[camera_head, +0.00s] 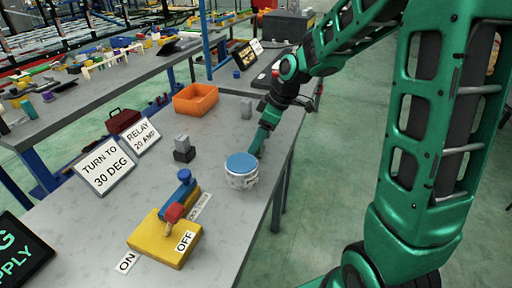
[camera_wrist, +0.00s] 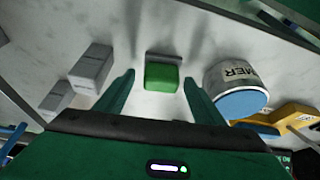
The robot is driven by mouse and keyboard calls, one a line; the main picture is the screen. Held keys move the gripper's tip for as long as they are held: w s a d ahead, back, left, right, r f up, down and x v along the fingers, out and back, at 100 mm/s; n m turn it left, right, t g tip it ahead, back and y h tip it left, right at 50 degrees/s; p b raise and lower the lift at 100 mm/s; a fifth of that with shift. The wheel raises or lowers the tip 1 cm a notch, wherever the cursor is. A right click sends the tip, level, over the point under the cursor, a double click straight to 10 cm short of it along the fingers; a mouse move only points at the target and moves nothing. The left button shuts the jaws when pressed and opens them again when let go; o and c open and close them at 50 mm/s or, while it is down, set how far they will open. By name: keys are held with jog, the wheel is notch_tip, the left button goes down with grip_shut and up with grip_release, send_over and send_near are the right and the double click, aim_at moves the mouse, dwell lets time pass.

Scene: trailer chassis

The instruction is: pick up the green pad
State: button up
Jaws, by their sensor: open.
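The green pad (camera_wrist: 162,75) is a small block on the grey table in the wrist view. It shows between and slightly beyond the fingertips of my gripper (camera_wrist: 160,80). The fingers are open, one on each side, and hold nothing; I cannot tell whether they touch the pad. In the head view my gripper (camera_head: 257,143) reaches down to the table behind the blue-topped cylinder (camera_head: 241,168). The pad cannot be made out there.
The blue-topped cylinder (camera_wrist: 240,92) stands close to the right finger. Grey blocks (camera_wrist: 92,66) stand to the left. A yellow switch base (camera_head: 166,236), an orange bin (camera_head: 196,99) and signs (camera_head: 104,166) also occupy the table (camera_head: 225,235).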

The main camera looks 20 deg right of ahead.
jog(key=c, duration=1.2)
jog(key=shift+r, duration=0.1)
jog(key=shift+r, duration=0.55)
notch_tip(320, 180, up, 3)
jog(key=shift+f, duration=0.1)
jog(key=s+a+r, duration=0.2)
jog(key=a, duration=0.1)
jog(key=s+a+r, duration=0.2)
jog(key=a, duration=0.1)
jog(key=s+a+r, duration=0.1)
jog(key=a+r, duration=0.2)
jog(key=a, duration=0.1)
jog(key=shift+s+a, duration=0.1)
jog(key=shift+s, duration=0.3)
jog(key=o, duration=0.6)
jog(key=c, duration=0.4)
